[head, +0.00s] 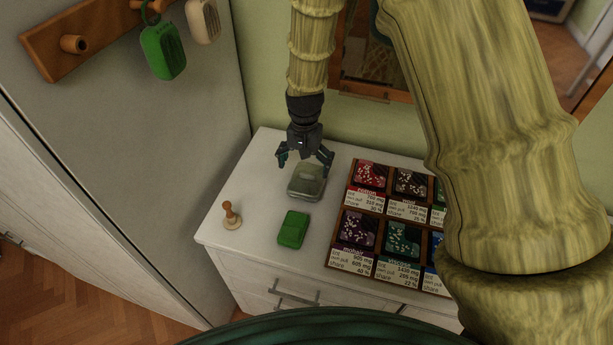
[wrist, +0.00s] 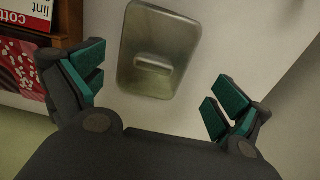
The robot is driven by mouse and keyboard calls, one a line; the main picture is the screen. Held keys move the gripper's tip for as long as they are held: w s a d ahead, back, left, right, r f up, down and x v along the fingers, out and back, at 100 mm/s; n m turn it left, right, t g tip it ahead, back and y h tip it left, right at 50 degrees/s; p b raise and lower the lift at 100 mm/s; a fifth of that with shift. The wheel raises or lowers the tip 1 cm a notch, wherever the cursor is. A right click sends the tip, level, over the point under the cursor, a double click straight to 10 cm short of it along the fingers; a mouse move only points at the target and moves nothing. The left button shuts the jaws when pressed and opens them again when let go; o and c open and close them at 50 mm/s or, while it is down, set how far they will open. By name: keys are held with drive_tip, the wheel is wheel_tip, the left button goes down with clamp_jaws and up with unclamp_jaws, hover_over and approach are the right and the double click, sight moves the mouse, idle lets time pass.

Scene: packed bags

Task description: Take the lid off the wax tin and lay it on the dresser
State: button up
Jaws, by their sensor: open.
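A grey-green rectangular tin with a lid (head: 306,182) stands on the white dresser (head: 262,207). In the wrist view the lid (wrist: 150,38) shows from above, with a small bar handle (wrist: 153,63) in its middle. My gripper (head: 305,162) is open and empty, just above and behind the tin in the head view. In the wrist view its two teal-padded fingers (wrist: 160,92) are spread wide, and the handle lies ahead of the gap between them. Neither finger touches the lid there.
A wooden tray (head: 343,266) of labelled, coloured packs fills the right side. Bare white top lies around the stamp.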

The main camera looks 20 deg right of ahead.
sight(308, 173)
drive_tip(key=shift+s+d+f+p, duration=0.3)
drive_tip(key=shift+s+f+p, duration=0.3)
drive_tip(key=shift+f, duration=0.1)
drive_tip(key=f, duration=0.1)
drive_tip(key=w+f, duration=0.1)
drive_tip(key=shift+f, duration=0.35)
drive_tip(key=shift+s+r, duration=0.1)
drive_tip(key=shift+s, duration=0.2)
drive_tip(key=shift+w, duration=0.15)
drive_tip(key=c, duration=0.8)
